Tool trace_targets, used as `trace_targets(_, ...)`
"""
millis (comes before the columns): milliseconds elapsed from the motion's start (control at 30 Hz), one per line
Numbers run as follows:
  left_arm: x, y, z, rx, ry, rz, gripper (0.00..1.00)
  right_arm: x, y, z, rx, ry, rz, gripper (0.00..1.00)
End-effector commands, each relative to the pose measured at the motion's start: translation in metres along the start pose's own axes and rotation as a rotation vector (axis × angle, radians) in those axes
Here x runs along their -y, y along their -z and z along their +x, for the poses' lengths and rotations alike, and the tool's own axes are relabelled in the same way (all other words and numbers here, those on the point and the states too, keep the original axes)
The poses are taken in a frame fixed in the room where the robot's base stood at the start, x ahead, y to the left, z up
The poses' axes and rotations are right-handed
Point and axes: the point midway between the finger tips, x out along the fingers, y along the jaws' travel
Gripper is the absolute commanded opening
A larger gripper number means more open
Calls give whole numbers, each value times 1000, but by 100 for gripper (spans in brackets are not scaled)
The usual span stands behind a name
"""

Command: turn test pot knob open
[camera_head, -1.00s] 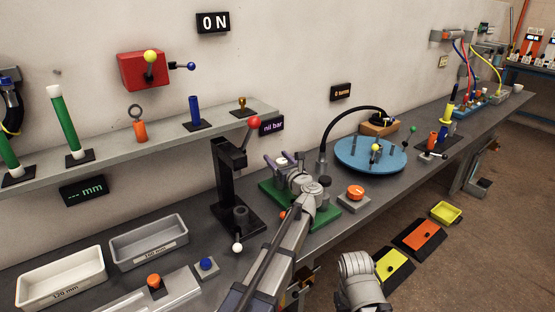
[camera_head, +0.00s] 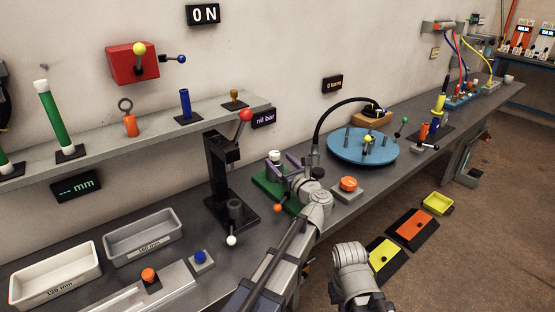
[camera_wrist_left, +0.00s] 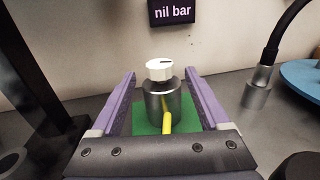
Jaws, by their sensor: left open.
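The test pot is a metal cylinder (camera_wrist_left: 162,104) with a white knob (camera_wrist_left: 159,69) on top, standing upright on a green base (camera_wrist_left: 142,126). A dark line marks the knob's top, lying roughly crosswise in the wrist view. A yellow rod or tube (camera_wrist_left: 167,122) shows in front of the cylinder. My left gripper (camera_wrist_left: 160,80) is open, its purple fingers on either side of the pot with visible gaps. In the head view the white knob (camera_head: 274,156) shows beside my left gripper (camera_head: 281,165), which partly hides the pot. My right gripper's fingers are not in view.
A black press (camera_head: 222,178) with a red-balled lever stands left of the pot. A "nil bar" display (camera_head: 263,118) hangs behind. An orange button box (camera_head: 348,185) and a blue round table (camera_head: 362,146) with a black hose are to the right.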

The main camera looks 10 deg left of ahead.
Motion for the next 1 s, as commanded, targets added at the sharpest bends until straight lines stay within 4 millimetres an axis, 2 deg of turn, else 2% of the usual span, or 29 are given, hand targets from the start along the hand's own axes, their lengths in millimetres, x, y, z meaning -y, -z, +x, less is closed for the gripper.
trace_targets(300,0,0,0,0,3,0,79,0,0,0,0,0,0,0)
trace_targets(433,-4,0,8,0,47,0,79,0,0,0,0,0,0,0)
trace_targets(700,-14,0,31,0,331,0,79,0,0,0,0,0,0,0)
trace_targets(1000,-26,0,24,0,629,0,79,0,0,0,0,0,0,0)
